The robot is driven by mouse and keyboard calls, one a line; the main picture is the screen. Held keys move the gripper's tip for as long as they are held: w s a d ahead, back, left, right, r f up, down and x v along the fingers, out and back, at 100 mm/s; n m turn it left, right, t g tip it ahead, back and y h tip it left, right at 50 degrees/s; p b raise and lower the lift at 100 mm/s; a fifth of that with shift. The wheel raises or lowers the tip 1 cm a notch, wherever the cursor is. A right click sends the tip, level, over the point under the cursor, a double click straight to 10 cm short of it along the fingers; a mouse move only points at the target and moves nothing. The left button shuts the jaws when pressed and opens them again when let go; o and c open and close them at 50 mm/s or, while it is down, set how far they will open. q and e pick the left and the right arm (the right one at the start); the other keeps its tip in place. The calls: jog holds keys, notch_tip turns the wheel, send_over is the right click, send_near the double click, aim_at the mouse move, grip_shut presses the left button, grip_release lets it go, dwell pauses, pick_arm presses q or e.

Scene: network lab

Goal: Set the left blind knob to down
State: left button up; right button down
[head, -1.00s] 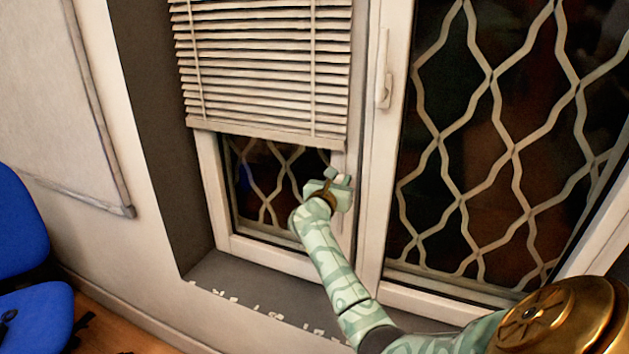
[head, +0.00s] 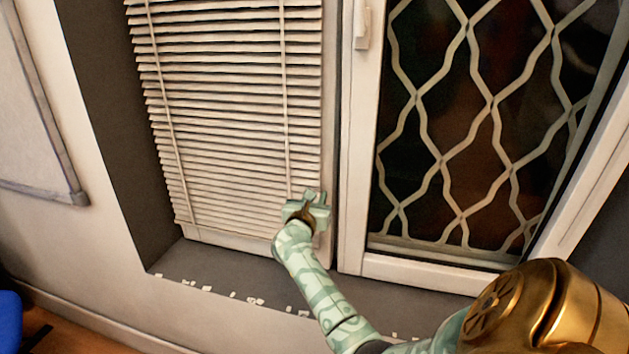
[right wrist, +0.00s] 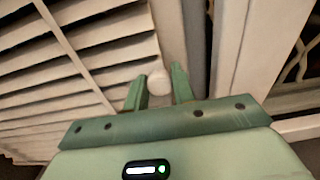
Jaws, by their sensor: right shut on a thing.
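The left blind (head: 230,110) hangs over the left window and its slats reach down almost to the sill. Its knob (right wrist: 158,82) is a small round white ball, seen in the right wrist view between my gripper's fingers. My right gripper (head: 315,197) is at the lower right edge of the blind, shut on the knob; it also shows in the right wrist view (right wrist: 160,88). In the head view the gripper hides the knob. My left gripper is not in view.
The right window (head: 470,130) has a white lattice grille behind its glass. A white window handle (head: 362,27) sits on the frame at the top. The dark sill (head: 235,275) carries small white flakes. A blue chair (head: 9,322) shows at the lower left.

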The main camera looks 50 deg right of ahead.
jog(key=shift+f, duration=0.3)
jog(key=c, duration=1.2)
grip_release()
jog(key=shift+s+a, duration=0.1)
jog(key=shift+a, duration=0.1)
jog(key=p+v, duration=0.3)
jog(key=v, duration=1.2)
jog(key=shift+s+a, duration=0.15)
jog(key=shift+a, duration=0.2)
